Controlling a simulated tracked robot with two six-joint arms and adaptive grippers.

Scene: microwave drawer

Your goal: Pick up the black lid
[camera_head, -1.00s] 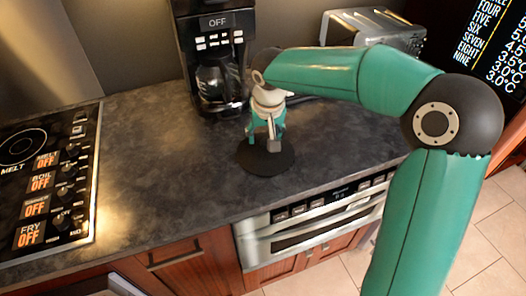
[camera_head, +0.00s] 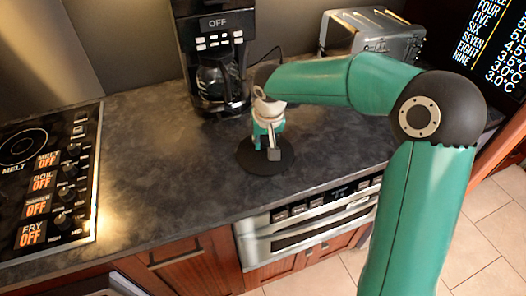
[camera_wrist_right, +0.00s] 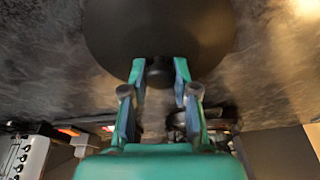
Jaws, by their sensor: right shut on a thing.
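The black lid (camera_head: 258,163) is a flat dark disc on the grey countertop, in front of the coffee maker. It also fills the upper middle of the right wrist view (camera_wrist_right: 160,30), with a small dark knob (camera_wrist_right: 160,72) at its near side. My right gripper (camera_head: 272,150) is directly over the lid. In the right wrist view, its green fingers (camera_wrist_right: 160,75) stand either side of the knob and are shut on it. The lid appears to lie on the counter; I cannot tell of any gap under it. My left gripper is not in view.
A black coffee maker (camera_head: 216,55) stands behind the lid, and a silver toaster (camera_head: 372,36) stands at the back right. A stovetop (camera_head: 45,175) with labelled knobs is at the left. The counter (camera_head: 165,155) between stove and lid is clear.

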